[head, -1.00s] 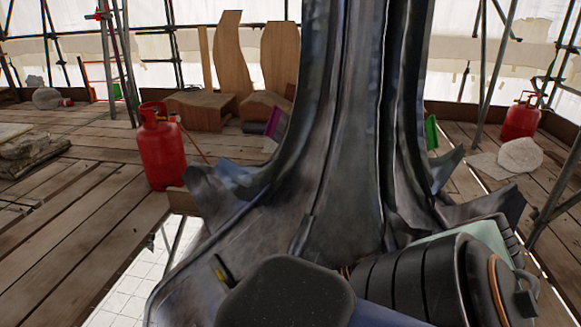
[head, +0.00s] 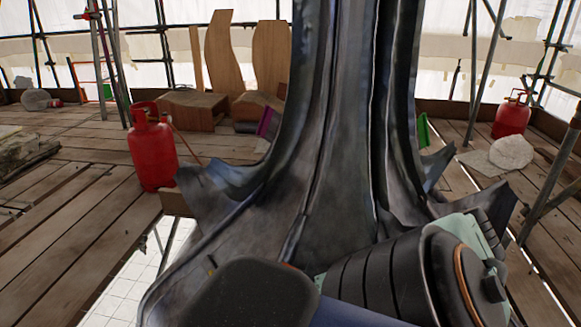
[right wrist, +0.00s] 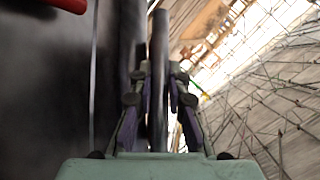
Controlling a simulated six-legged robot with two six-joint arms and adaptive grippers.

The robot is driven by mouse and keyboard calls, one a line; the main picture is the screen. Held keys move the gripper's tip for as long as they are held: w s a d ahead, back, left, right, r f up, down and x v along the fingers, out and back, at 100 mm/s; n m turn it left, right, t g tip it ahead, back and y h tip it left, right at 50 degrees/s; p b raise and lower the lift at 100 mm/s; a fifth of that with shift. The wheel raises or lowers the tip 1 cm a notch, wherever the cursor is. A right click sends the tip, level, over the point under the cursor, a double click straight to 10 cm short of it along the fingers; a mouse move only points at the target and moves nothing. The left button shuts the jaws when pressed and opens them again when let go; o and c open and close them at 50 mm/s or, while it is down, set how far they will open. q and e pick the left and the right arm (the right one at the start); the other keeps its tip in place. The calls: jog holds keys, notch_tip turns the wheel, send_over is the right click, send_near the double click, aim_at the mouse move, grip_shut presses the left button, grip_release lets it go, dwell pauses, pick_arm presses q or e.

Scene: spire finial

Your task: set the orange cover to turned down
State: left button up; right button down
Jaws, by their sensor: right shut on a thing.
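My right gripper (right wrist: 159,82) shows in the right wrist view, shut on a dark grey upright bar (right wrist: 158,45) that passes between its pale green fingers. A red-orange rounded piece (right wrist: 62,4) is cut off at the top left of that view, beside a dark metal surface. I cannot tell whether it is the orange cover. No orange cover is clear in the head view. The tall dark metal spire (head: 330,170) fills the middle of the head view, and its far side is hidden. Neither gripper shows in the head view.
A red gas cylinder (head: 152,150) stands on planks left of the spire; another (head: 511,115) stands at the back right. Curved wooden pieces (head: 228,60) stand behind. Scaffold poles (head: 485,70) ring the platform. A floor gap (head: 130,275) opens at lower left.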

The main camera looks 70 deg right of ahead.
jog(key=c, duration=1.5)
grip_release()
jog(key=shift+s, duration=0.2)
jog(key=shift+o, duration=1)
jog(key=shift+w, duration=0.15)
jog(key=v, duration=1.2)
